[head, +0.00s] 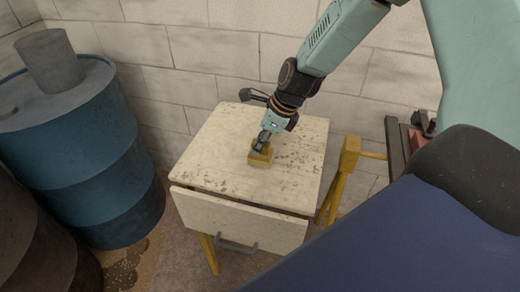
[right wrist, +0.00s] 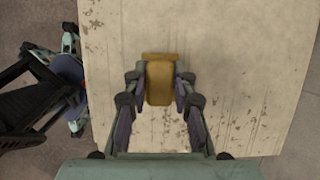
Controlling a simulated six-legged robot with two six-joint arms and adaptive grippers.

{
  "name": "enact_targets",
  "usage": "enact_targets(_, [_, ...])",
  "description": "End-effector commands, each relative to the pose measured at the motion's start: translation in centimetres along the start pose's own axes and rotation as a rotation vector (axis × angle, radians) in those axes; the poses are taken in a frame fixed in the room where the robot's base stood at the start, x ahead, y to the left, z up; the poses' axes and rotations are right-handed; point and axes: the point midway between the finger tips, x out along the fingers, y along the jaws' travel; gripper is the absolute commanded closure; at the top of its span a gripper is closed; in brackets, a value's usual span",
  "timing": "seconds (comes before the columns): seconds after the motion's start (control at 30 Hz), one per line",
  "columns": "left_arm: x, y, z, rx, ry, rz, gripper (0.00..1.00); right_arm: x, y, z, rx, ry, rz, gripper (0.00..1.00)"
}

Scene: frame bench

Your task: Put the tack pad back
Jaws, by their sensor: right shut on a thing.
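The tack pad (head: 260,157) is a small yellow-brown block on top of the pale, worn bench (head: 222,140). My right gripper (head: 265,143) reaches down from above and is shut on it. In the right wrist view the pad (right wrist: 159,82) sits between the two fingers of my right gripper (right wrist: 160,90), with a wider strip at its far end. The pad is at or just above the bench top; I cannot tell whether it touches. My left gripper is not identifiable in the head view.
The bench has a front drawer panel (head: 240,217) with a grey handle (head: 237,246). A blue drum (head: 85,150) with a grey cylinder (head: 50,62) on it stands at left. A yellow trestle (head: 348,160) stands at right. The bench top around the pad is clear. A block wall is behind.

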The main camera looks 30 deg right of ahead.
Motion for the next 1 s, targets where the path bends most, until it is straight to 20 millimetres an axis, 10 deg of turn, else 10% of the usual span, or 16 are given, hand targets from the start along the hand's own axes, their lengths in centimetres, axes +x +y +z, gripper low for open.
enact_targets(0.5, [0.93, -0.01, 0.00, 0.000, 0.000, 0.000, 0.34, 1.17, -0.04, -0.47, 0.000, 0.000, -0.001, 1.00])
enact_targets(0.53, [0.87, -0.01, 0.00, 0.000, 0.000, 0.000, 0.34, 1.10, -0.04, -0.44, 0.000, 0.000, -0.001, 0.72])
enact_targets(1.0, [0.84, -0.01, 0.00, 0.000, 0.000, 0.000, 0.34, 1.08, 0.00, -0.45, -0.001, 0.000, 0.000, 0.52])
